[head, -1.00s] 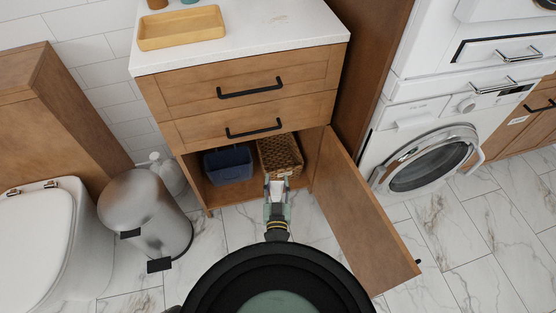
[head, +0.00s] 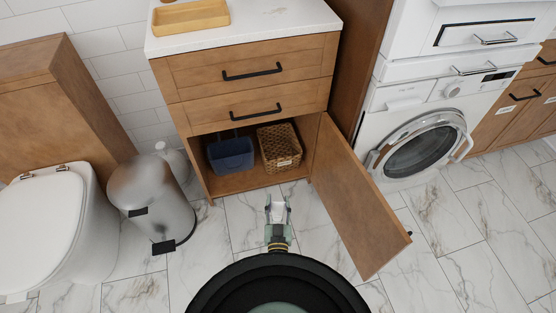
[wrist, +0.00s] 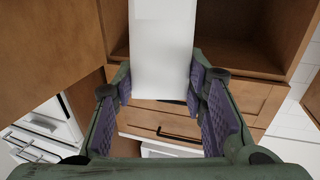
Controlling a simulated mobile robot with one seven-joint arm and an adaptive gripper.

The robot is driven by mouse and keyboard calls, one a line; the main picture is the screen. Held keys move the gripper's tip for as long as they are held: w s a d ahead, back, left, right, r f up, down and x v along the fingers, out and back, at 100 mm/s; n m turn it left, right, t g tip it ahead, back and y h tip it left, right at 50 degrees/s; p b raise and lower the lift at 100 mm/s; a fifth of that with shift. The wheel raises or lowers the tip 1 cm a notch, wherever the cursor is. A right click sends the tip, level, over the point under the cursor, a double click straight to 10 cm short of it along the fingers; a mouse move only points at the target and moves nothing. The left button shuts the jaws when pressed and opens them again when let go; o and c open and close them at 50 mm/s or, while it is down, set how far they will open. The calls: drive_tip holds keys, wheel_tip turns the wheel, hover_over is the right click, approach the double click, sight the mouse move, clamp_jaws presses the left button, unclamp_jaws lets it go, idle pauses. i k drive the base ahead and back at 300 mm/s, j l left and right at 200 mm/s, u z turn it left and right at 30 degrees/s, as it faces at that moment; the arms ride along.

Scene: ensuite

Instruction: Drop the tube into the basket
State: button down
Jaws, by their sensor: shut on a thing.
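The white tube (head: 277,211) is between the fingers of my gripper (head: 278,203), which is shut on it. In the wrist view the tube (wrist: 163,50) is a plain white shape between the purple pads of my gripper (wrist: 160,95); its far end is cut off by the frame. The brown wicker basket (head: 284,153) stands in the open lower cabinet, on the right, with a small white label on its front. My gripper is in front of the cabinet, outside it and apart from the basket.
A dark blue bin (head: 231,158) stands left of the basket. The cabinet door (head: 358,200) hangs open to the right. A metal pedal bin (head: 152,200) and a toilet stand on the left, a washing machine (head: 415,140) on the right. Marble floor before the cabinet is clear.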

sight(272, 152)
drive_tip(key=k+z, duration=0.1)
drive_tip(key=k, duration=0.7)
drive_tip(key=z, duration=1.05)
drive_tip(key=i+j, duration=0.15)
drive_tip(key=j, duration=0.3)
drive_tip(key=i+j, duration=0.1)
drive_tip(key=j, duration=0.4)
drive_tip(key=i+j, duration=0.15)
drive_tip(key=j, duration=0.3)
drive_tip(key=i+j+z, duration=0.1)
drive_tip(key=j, duration=0.85)
drive_tip(key=i+j, duration=0.15)
drive_tip(key=j, duration=0.35)
drive_tip(key=l, duration=0.25)
